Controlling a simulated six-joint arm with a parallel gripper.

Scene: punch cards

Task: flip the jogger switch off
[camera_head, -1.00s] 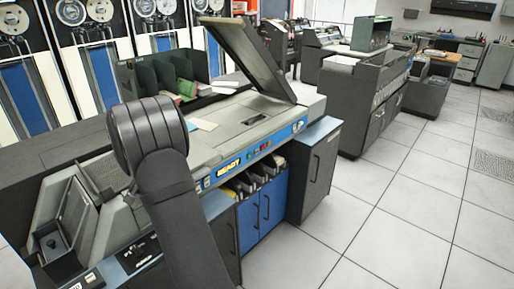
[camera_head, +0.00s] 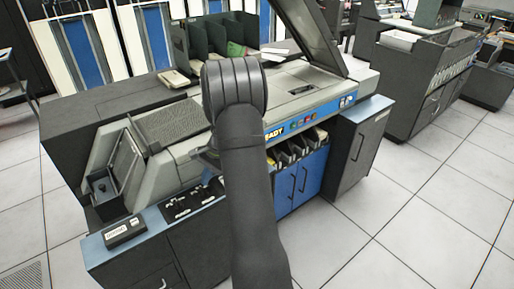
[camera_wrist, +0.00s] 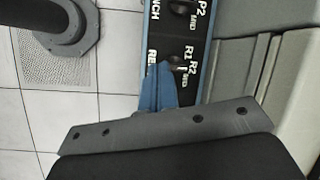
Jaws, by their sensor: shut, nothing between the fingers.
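A dark control strip (camera_head: 192,199) with small switches runs along the front of the card machine. It shows close up in the wrist view (camera_wrist: 182,40), with white lettering such as R1, R2 and MED and dark toggles (camera_wrist: 175,60). No label that I can read says jogger, so I cannot tell which switch is the jogger. A small box (camera_head: 124,231) with a white label, too small to read, sits at the strip's left end. My gripper (camera_wrist: 158,66) is shut and empty, its blue tips over the strip's edge by the R1/R2 toggle; contact cannot be told. My arm hides it in the head view.
The grey machine (camera_head: 300,87) has a raised cover at right and a card hopper (camera_head: 103,187) at left. Blue cabinet doors (camera_head: 300,180) and a dark cabinet (camera_head: 355,150) stand below. The tiled floor (camera_head: 400,220) in front is clear.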

